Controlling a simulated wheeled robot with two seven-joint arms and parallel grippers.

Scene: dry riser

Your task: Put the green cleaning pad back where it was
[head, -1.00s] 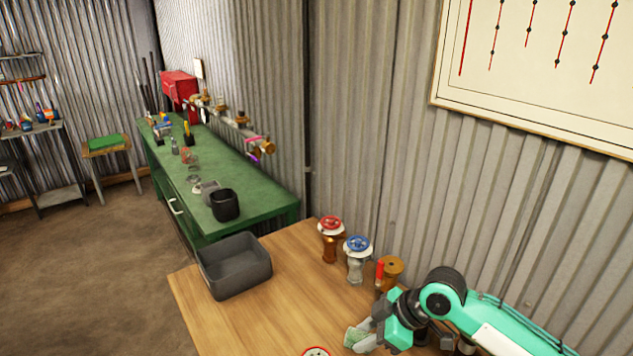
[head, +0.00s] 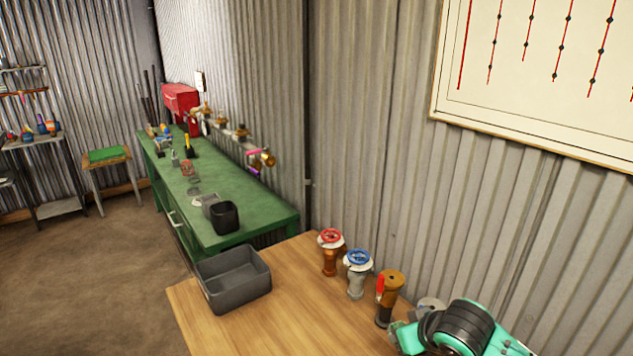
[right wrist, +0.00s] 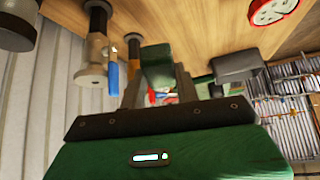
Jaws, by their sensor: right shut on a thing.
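In the right wrist view my right gripper (right wrist: 158,85) is shut on a dark green block, the green cleaning pad (right wrist: 156,58), held between its fingers. The fingers partly hide the pad. In the head view my right arm (head: 462,328) is at the lower right, over the wooden table's right side; its fingers and the pad are not clear there. My left gripper is not in view.
The wooden table (head: 290,320) holds a grey bin (head: 235,280), a red-wheel valve (head: 330,250), a blue-wheel valve (head: 357,272) and a brown fitting with a red handle (head: 389,297). A green bench (head: 250,205) stands behind. The table's middle is clear.

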